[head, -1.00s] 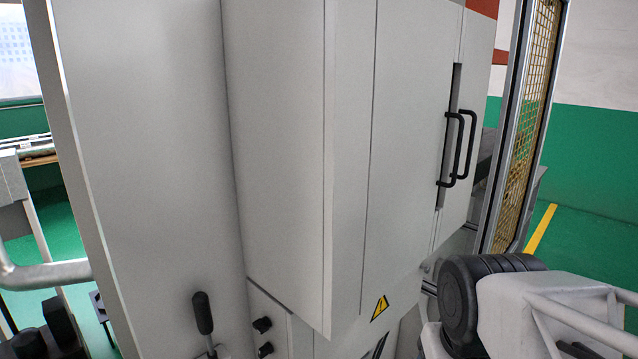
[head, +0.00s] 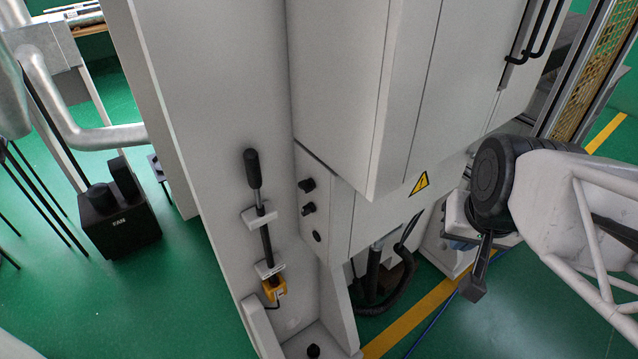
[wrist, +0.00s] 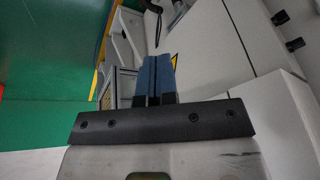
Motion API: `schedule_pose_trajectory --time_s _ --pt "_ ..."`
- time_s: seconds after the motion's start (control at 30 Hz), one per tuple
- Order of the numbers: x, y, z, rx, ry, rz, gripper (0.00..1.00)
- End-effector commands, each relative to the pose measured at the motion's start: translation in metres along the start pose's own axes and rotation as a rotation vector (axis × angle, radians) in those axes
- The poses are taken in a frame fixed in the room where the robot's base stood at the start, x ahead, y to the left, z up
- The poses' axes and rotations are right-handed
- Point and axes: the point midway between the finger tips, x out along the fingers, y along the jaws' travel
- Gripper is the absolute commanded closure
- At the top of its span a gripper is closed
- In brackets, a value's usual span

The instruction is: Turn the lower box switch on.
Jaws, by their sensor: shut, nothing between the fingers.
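The box (head: 335,215) is a light grey panel low on the machine, under the big cabinet. Its face carries small black knob switches: an upper one (head: 307,185), a lower one (head: 308,208) and a smaller dark round part (head: 317,236) beneath. Two black knobs also show at the upper right of the wrist view, one (wrist: 280,18) above the other (wrist: 294,45). Which way they are turned is too small to tell. My gripper (wrist: 152,78) is shut and empty, its blue fingers together. It is apart from the knobs, which lie to its right in the wrist view.
A black-handled lever (head: 253,170) and a yellow part (head: 273,289) sit on the panel left of the box. A warning triangle (head: 419,183) marks the cabinet's lower edge. Black hoses (head: 385,290) hang below.

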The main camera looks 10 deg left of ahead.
Motion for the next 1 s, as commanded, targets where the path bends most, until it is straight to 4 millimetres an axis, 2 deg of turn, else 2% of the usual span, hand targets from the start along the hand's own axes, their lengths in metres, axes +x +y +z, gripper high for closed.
schedule_pose_trajectory --time_s 0.4,0.67,1.0 --pt "0.081 -0.079 -0.034 0.244 0.224 -0.204 1.00" --pt "0.120 -0.116 -0.042 0.411 0.334 -0.312 1.00" --pt "0.166 -0.153 -0.038 0.631 0.469 -0.442 1.00"
